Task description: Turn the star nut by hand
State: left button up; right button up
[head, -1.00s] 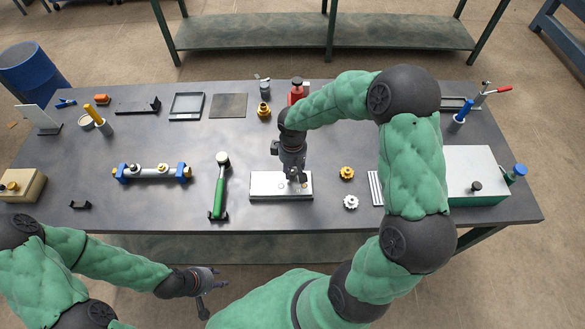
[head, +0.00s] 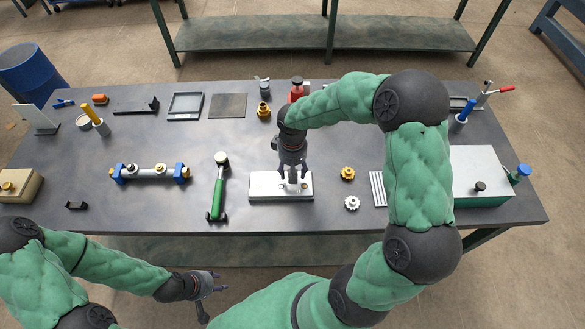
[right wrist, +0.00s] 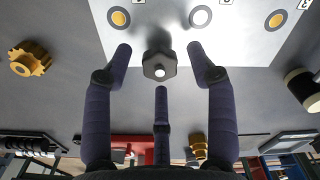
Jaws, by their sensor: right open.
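A dark, faceted nut (right wrist: 158,66) with a bright centre stands at the edge of the white plate (right wrist: 240,35) in the right wrist view. My right gripper (right wrist: 160,65) is open, with two fingers on either side of the nut and a third below it in the picture; gaps show around it. In the head view the right gripper (head: 293,180) is over the white plate (head: 268,193) and partly hides the nut. A white star-shaped part (head: 352,203) and a gold toothed part (head: 348,173) lie right of the plate. My left gripper (head: 207,287) is open and empty before the table's front edge.
A blue-ended bar fixture (head: 150,173) lies further left. A white-topped box (head: 478,172) and a striped plate (head: 377,189) are to the right. The table's left front is mostly clear.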

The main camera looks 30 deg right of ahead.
jog(key=shift+r+p, duration=2.05)
jog(key=shift+r, duration=0.9)
notch_tip(320, 180, up, 12)
jog(key=shift+f, duration=0.15)
